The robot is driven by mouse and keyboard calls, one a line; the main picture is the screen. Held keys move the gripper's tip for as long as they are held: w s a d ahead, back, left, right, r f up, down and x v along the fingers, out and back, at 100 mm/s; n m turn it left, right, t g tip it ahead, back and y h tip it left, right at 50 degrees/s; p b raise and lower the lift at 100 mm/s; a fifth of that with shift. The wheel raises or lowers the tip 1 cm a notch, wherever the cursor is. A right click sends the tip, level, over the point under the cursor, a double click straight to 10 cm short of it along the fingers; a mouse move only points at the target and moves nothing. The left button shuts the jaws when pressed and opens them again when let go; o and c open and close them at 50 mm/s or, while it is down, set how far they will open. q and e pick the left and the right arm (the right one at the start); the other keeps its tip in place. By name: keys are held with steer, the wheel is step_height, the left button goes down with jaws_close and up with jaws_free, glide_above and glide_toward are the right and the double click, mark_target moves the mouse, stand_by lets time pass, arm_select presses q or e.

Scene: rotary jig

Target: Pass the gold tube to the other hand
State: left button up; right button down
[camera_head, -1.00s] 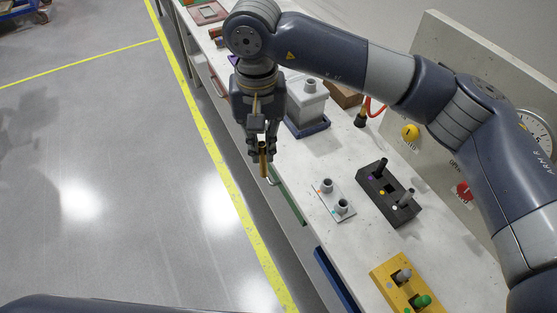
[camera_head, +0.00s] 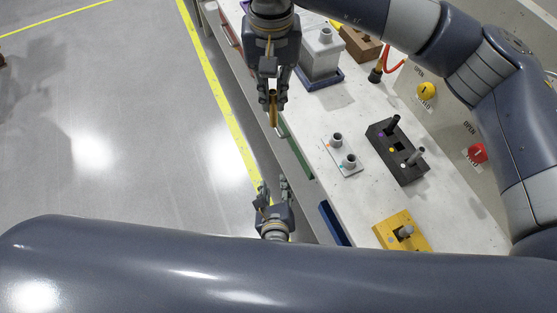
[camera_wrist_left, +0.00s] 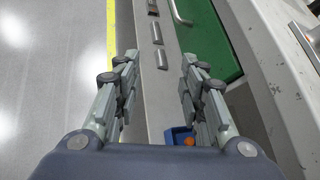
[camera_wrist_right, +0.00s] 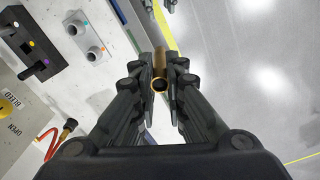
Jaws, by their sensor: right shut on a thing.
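The gold tube (camera_head: 273,108) is upright in my right gripper (camera_head: 272,92), which is shut on it in front of the bench edge. In the right wrist view the tube (camera_wrist_right: 160,82) shows its open round end between the fingers. My left gripper (camera_head: 272,186) is lower in the head view, below the tube, open and empty with its fingers pointing up the picture. In the left wrist view the left fingers (camera_wrist_left: 158,85) stand wide apart with nothing between them. The two grippers are apart.
The bench top holds a white plate with two grey sockets (camera_head: 344,156), a black block with pegs (camera_head: 398,150), a yellow block (camera_head: 402,232) and a grey box (camera_head: 322,58). A panel with yellow and red knobs stands behind.

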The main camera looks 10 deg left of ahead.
arm_select(q)
step_height(320, 180, up, 15)
steer(key=s+d+m+t, duration=0.2)
steer(key=d+m+t, duration=0.1)
steer(key=t, duration=0.1)
steer(key=m+t+y, duration=0.1)
steer(key=t, duration=0.1)
glide_toward(276, 114)
steer(key=w, duration=0.3)
steer(key=w+a, duration=0.1)
steer(key=w, duration=0.6)
steer(key=shift+w+a, duration=0.15)
steer(key=shift+w, duration=0.05)
steer(key=shift+c, duration=0.6)
jaws_close()
arm_select(e)
steer(key=c, duration=1.6)
jaws_free()
steer(key=shift+o, duration=0.2)
